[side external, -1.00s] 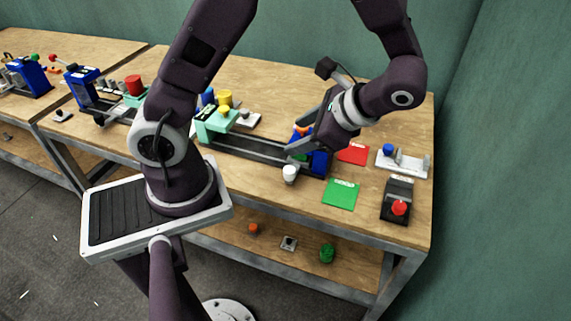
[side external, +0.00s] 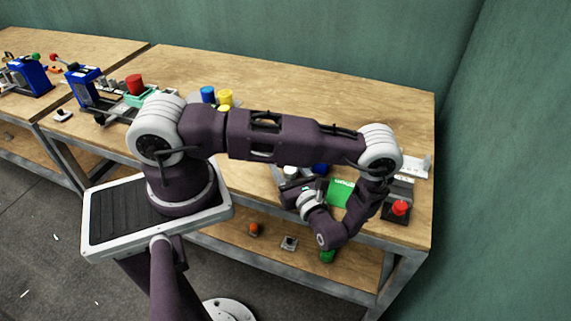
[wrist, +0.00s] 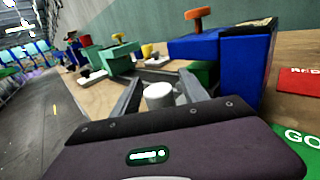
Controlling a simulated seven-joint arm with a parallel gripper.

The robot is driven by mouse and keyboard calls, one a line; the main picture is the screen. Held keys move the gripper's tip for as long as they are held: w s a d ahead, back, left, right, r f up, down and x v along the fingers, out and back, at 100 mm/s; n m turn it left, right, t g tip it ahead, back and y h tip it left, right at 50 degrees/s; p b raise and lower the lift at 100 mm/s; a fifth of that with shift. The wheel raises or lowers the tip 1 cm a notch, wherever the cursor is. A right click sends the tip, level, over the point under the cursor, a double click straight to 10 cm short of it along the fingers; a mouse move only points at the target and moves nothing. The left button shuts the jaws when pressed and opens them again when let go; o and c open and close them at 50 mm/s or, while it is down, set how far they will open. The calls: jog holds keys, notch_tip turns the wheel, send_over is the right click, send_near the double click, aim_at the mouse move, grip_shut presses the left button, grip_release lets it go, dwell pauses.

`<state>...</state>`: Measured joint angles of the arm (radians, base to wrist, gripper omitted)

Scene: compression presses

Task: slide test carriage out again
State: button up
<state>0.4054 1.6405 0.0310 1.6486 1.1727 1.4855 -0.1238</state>
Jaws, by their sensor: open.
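A white cylindrical knob (wrist: 158,96) stands between the two grey fingers of my open gripper (wrist: 163,92) in the wrist view. The fingers are on either side of it; I cannot tell whether they touch it. It also shows in the side view (side external: 291,172), in front of the blue press block (side external: 320,168). The blue block with its orange handle (wrist: 199,14) stands just beyond and right of the knob in the wrist view. A mint-green part (wrist: 121,53) is farther left. My arm hides most of the rail in the side view, and the carriage body cannot be made out clearly.
A green card (side external: 341,193) lies right of the press, and a red card (wrist: 298,79) shows beside it. A box with a red button (side external: 399,207) stands near the front right edge. Blue (side external: 208,94) and yellow (side external: 225,97) cylinders stand behind my arm.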

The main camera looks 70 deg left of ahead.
jog(key=shift+a, duration=0.15)
jog(key=shift+c, duration=0.2)
grip_shut()
dwell(1.2)
